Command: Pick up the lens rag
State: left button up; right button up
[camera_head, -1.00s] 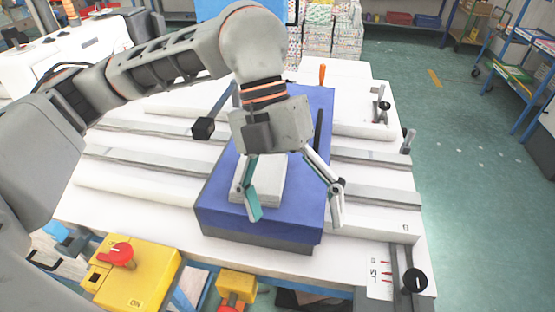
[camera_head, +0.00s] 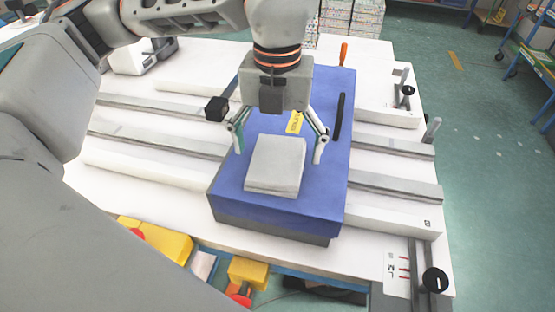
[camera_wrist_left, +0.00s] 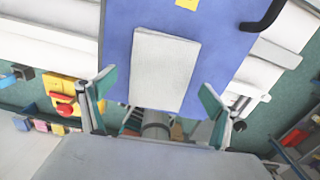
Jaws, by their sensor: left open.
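The lens rag appears to be the pale grey folded cloth (camera_head: 275,168) lying flat on the blue top of a box (camera_head: 228,185). In the left wrist view the rag (camera_wrist_left: 163,72) shows as a pale rectangle beyond and between the fingers. My left gripper (camera_head: 278,156) is open and empty, pointing down, with its fingers spread wider than the rag near its far end. It also shows in the left wrist view (camera_wrist_left: 157,98). The gap in height between fingertips and rag is hard to tell. My right gripper is not in view.
A yellow label (camera_head: 295,122) lies behind the rag. White machine beds with grey rails surround the box. A yellow control box (camera_head: 160,243) stands at front left.

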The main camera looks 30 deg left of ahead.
aim_at(277, 157)
pick_arm(q)
notch_tip(277, 157, down, 2)
jog(key=c, duration=1.2)
notch_tip(277, 157, up, 20)
jog(key=shift+r+p, duration=0.1)
jog(key=shift+p, duration=0.7)
jog(key=shift+o, duration=0.7)
